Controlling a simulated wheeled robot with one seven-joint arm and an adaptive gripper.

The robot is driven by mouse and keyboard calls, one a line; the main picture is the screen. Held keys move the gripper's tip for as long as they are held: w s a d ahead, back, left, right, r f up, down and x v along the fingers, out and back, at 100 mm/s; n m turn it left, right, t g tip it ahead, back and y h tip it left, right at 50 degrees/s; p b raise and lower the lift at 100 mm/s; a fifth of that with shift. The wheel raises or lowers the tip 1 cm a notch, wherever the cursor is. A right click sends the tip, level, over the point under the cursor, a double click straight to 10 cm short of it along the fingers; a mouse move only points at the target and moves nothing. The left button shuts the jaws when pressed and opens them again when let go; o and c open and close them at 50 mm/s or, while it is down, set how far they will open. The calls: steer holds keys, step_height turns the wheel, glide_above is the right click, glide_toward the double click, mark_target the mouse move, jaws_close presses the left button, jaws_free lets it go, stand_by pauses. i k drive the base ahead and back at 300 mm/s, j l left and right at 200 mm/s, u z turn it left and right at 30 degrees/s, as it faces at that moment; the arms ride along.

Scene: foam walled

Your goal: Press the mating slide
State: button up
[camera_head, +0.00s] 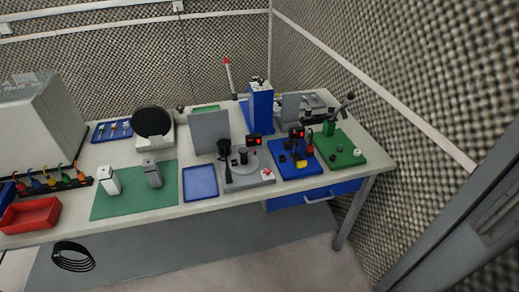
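Several fixtures stand along the right part of the workbench (168,221). A grey fixture (259,179) carries a round plate and black uprights. A blue fixture (298,171) holds small yellow, red and black parts. Small displays with red digits stand by the grey and blue fixtures. I cannot tell which part is the mating slide; any such part is too small to make out here. My gripper is not in view.
A tall blue press (261,108) with a red-tipped lever stands behind. A green mat (128,205) bears two small blocks, beside an empty blue tray (200,183). A red bin (30,215) sits at left. Foam walls close the back and right; floor in front is clear.

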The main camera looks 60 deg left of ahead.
mark_target(298, 158)
steer(key=u, duration=1.85)
